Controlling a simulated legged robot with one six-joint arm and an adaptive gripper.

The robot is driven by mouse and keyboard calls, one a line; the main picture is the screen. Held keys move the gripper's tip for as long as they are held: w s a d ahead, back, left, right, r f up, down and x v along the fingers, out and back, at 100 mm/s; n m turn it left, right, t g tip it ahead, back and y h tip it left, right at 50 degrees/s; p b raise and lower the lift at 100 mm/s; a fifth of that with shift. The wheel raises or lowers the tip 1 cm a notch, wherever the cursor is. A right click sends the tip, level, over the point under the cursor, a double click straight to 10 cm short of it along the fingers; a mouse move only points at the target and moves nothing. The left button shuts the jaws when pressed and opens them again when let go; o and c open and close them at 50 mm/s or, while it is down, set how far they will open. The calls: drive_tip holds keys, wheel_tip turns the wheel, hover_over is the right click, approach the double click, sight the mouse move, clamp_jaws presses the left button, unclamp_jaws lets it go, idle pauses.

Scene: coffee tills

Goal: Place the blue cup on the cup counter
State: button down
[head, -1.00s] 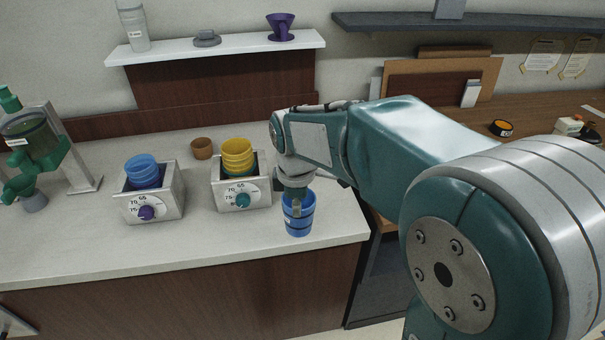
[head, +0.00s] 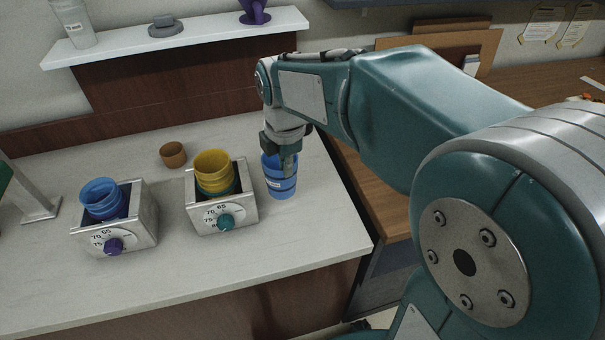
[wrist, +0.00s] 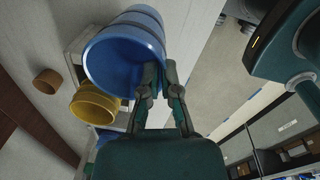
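My gripper (head: 284,160) points down at the right end of the pale counter (head: 325,215). It is shut on the wall of the blue cup (head: 281,185), which is upright below it. The wrist view shows the cup (wrist: 128,48) large, with its rim between the two fingers (wrist: 161,75). The cup is over the counter, right of the dial box with yellow cups. I cannot tell whether its base touches the surface.
Two metal dial boxes stand on the counter, one with blue cups (head: 102,198), one with yellow cups (head: 213,172). A small brown cup (head: 173,154) stands behind. A white shelf (head: 190,38) hangs above. A lower wooden surface (head: 385,200) lies to the right.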

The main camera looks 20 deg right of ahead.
drive_tip(key=w+d+f, duration=0.5)
drive_tip(key=w+f, duration=0.1)
drive_tip(key=f, duration=0.4)
drive_tip(key=shift+w+f, duration=0.15)
drive_tip(key=shift+f, duration=0.15)
drive_tip(key=c, duration=0.8)
unclamp_jaws()
drive_tip(key=shift+d, duration=0.1)
